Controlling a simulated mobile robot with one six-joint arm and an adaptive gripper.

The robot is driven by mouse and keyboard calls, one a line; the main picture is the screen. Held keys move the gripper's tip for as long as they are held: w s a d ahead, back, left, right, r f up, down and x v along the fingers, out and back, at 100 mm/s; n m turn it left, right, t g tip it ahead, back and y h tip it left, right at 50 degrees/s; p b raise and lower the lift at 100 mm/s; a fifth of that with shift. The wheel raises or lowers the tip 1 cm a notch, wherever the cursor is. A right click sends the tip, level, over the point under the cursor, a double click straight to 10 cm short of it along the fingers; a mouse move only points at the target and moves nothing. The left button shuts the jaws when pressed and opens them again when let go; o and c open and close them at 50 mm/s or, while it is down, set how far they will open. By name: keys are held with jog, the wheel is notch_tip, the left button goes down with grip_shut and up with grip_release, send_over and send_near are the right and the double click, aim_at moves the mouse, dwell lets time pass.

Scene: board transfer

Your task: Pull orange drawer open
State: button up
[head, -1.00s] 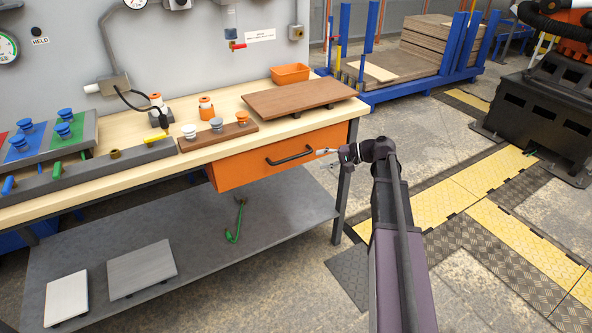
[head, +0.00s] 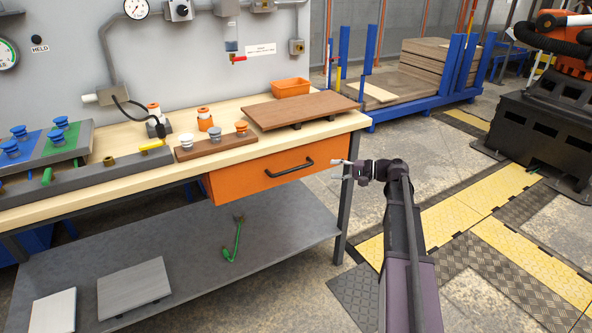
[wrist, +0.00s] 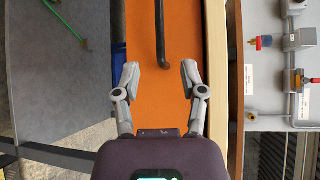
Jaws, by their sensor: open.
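The orange drawer (head: 235,180) hangs under the right part of the workbench top, and its front looks flush under the top. Its black bar handle (head: 289,168) runs across the front. My gripper (head: 338,170) is to the right of the drawer front, pointing left toward the handle and apart from it. In the wrist view the gripper (wrist: 159,72) has its two fingers spread wide, with nothing between them. There the orange front (wrist: 160,101) fills the middle, and the handle (wrist: 164,35) lies ahead of the fingertips, roughly midway between them.
The workbench (head: 110,182) carries a brown board (head: 298,108), an orange bin (head: 291,88) and a block with several knobs (head: 214,145). A grey lower shelf (head: 190,262) holds grey plates and a green-handled tool (head: 236,240). Floor is open in front of the drawer.

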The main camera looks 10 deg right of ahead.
aim_at(296, 169)
jog(key=b+x, duration=0.2)
jog(key=x, duration=1.1)
jog(key=shift+w+a+f, duration=0.15)
jog(key=shift+w+a, duration=0.05)
jog(key=shift+a, duration=0.05)
grip_shut()
